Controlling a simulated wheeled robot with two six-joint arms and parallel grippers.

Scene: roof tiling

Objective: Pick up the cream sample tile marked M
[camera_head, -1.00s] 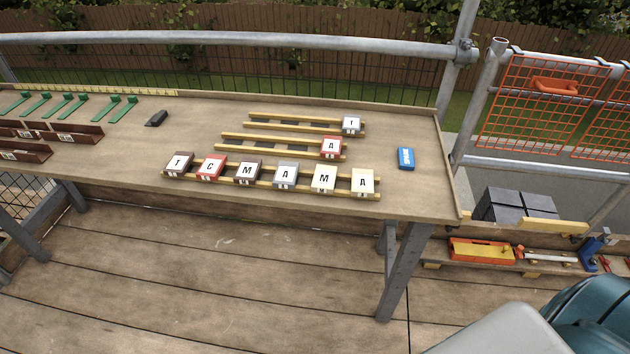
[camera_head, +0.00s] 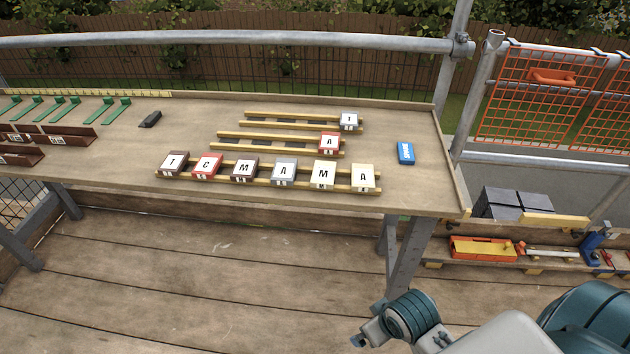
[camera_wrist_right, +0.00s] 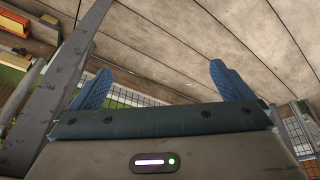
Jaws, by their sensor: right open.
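The cream sample tile marked M (camera_head: 324,175) sits in the front row on wooden battens, fifth from the left. A grey A tile (camera_head: 285,171) is on its left and a cream A tile (camera_head: 363,178) on its right. My right arm shows at the bottom right of the head view, off the front of the bench and well short of the tile. In the right wrist view my right gripper (camera_wrist_right: 157,88) is open and empty, its blue fingers spread, with deck boards beyond. My left gripper is not in view.
Battens (camera_head: 270,148) behind hold a red A tile (camera_head: 329,142) and a grey T tile (camera_head: 349,121). A blue box (camera_head: 405,153) lies at the bench's right. A steel bench leg (camera_head: 407,262) stands near my right arm.

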